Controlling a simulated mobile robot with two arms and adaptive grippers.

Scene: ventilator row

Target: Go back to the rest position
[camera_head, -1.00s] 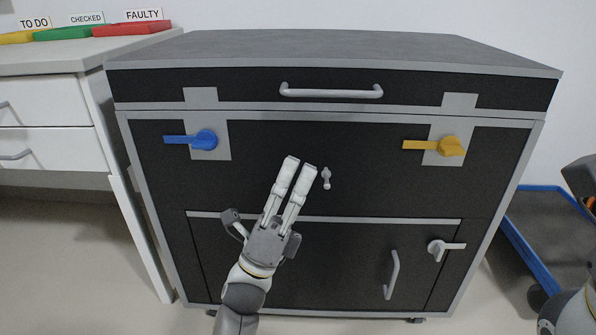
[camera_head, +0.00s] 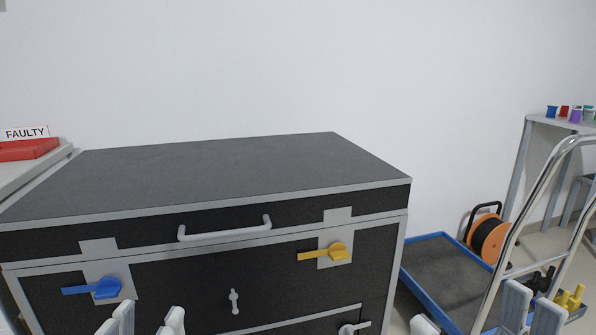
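My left gripper (camera_head: 147,320) shows only as light grey fingertips at the bottom edge, in front of the black cabinet (camera_head: 200,272). Its fingertips are apart, with nothing seen between them. My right gripper (camera_head: 474,317) also shows only by its fingertips, at the bottom right in front of the trolley. Its fingertips are wide apart and it looks empty. Both palms and arms are out of view below.
The cabinet has a blue latch (camera_head: 107,288), a yellow latch (camera_head: 337,251) and a top handle (camera_head: 225,231). A blue-rimmed trolley (camera_head: 428,238) stands to the right, with an orange cable reel (camera_head: 488,240) behind. A red tray (camera_head: 28,149) lies on the left counter.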

